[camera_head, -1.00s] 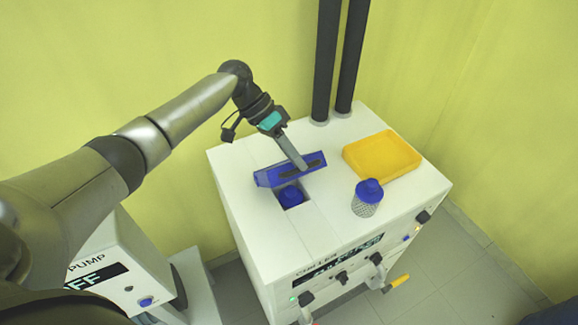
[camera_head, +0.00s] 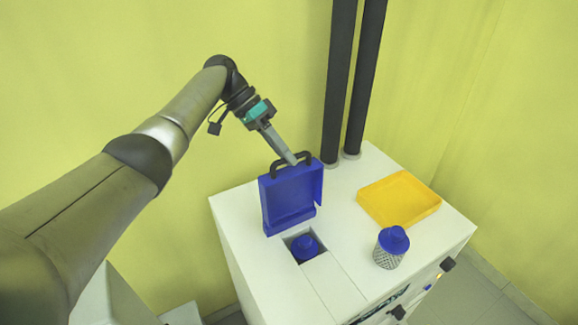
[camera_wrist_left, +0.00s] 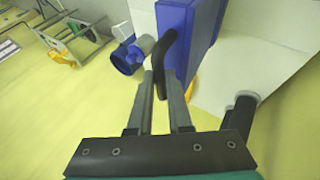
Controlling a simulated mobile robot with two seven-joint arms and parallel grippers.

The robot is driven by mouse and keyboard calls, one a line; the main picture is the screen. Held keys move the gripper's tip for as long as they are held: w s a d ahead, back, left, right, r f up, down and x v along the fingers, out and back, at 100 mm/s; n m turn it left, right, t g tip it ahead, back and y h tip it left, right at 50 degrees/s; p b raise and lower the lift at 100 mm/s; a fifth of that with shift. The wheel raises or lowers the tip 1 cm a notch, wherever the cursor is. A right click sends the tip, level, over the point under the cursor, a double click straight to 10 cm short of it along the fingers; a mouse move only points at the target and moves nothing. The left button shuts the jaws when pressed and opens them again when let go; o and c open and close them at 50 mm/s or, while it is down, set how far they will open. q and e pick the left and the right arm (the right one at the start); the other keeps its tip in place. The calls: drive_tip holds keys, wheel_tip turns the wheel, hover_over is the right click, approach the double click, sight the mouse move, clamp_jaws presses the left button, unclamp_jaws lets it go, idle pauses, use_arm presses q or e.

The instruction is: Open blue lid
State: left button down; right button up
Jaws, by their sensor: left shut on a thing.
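The blue lid (camera_head: 288,196) stands raised, close to upright, at the back edge of a square opening (camera_head: 292,236) in the top of the white chiller. A black handle (camera_head: 290,160) sits on the lid's upper edge. My left gripper (camera_head: 291,161) is shut on that handle. In the left wrist view, the gripper (camera_wrist_left: 162,92) has the black handle (camera_wrist_left: 158,66) between its fingers, with the blue lid (camera_wrist_left: 188,35) beyond. A blue cap (camera_head: 305,246) shows inside the opening. My right gripper is not in view.
A yellow tray (camera_head: 399,199) and a mesh-sided bottle with a blue cap (camera_head: 391,246) stand on the chiller top, right of the opening. Two dark vertical pipes (camera_head: 352,80) rise behind the lid. A yellow-green wall is behind.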

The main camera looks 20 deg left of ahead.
use_arm(q)
drive_tip(key=shift+a+f+b, duration=0.3)
drive_tip(key=shift+a+f, duration=0.15)
drive_tip(key=shift+f, duration=0.25)
drive_tip(key=c, duration=0.8)
unclamp_jaws()
drive_tip(key=shift+r, duration=0.1)
drive_tip(key=shift+c, duration=0.2)
drive_tip(key=shift+w, duration=0.1)
drive_tip(key=shift+a, duration=0.1)
drive_tip(key=shift+w+a+r, duration=0.1)
drive_tip(key=shift+a+r, duration=0.1)
drive_tip(key=shift+r, duration=0.1)
drive_tip(key=b+v, duration=0.1)
drive_tip(key=v, duration=0.6)
drive_tip(key=shift+r, duration=0.15)
